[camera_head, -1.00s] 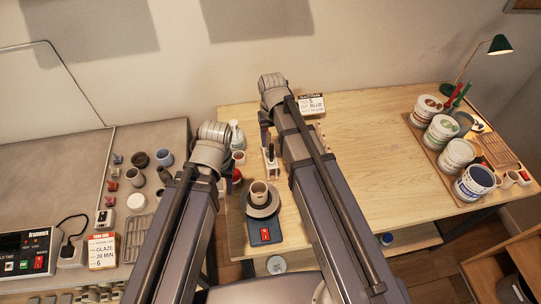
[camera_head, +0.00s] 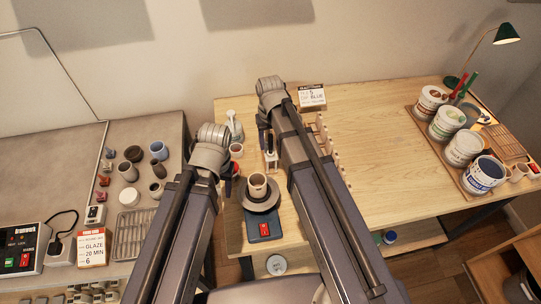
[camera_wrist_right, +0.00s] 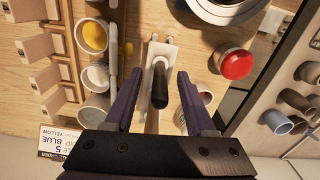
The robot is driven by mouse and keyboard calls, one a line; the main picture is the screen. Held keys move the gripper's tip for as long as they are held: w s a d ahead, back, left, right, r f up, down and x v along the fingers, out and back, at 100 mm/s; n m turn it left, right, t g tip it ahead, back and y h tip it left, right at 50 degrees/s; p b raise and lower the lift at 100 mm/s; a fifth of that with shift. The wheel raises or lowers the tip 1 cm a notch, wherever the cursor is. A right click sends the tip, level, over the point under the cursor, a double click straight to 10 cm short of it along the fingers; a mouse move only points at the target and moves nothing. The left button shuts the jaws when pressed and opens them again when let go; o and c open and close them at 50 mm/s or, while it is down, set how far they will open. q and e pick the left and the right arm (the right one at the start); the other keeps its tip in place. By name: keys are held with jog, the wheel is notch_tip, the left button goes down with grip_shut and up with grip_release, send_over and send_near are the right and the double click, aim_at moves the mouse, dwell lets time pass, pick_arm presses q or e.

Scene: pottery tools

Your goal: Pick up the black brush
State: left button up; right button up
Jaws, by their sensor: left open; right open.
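The black brush (camera_wrist_right: 160,85) stands out by its dark handle in the right wrist view, over a pale narrow holder. In the head view it is a small dark upright shape (camera_head: 270,142) just left of my right arm. My right gripper (camera_wrist_right: 160,73) is open, with one finger on each side of the handle and visible gaps between; nothing is gripped. My left gripper (camera_head: 229,164) is open and mostly hidden by its own wrist, left of the brush. The brush's lower end cannot be made out.
A cup (camera_head: 257,185) stands on a wheel (camera_head: 262,199) in front of the brush. Paint buckets (camera_head: 464,148) are at right; the table between is clear.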

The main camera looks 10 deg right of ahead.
jog(key=shift+f+b, duration=0.4)
jog(key=shift+f, duration=0.55)
jog(key=shift+r, duration=0.15)
jog(key=shift+c, duration=0.2)
grip_shut()
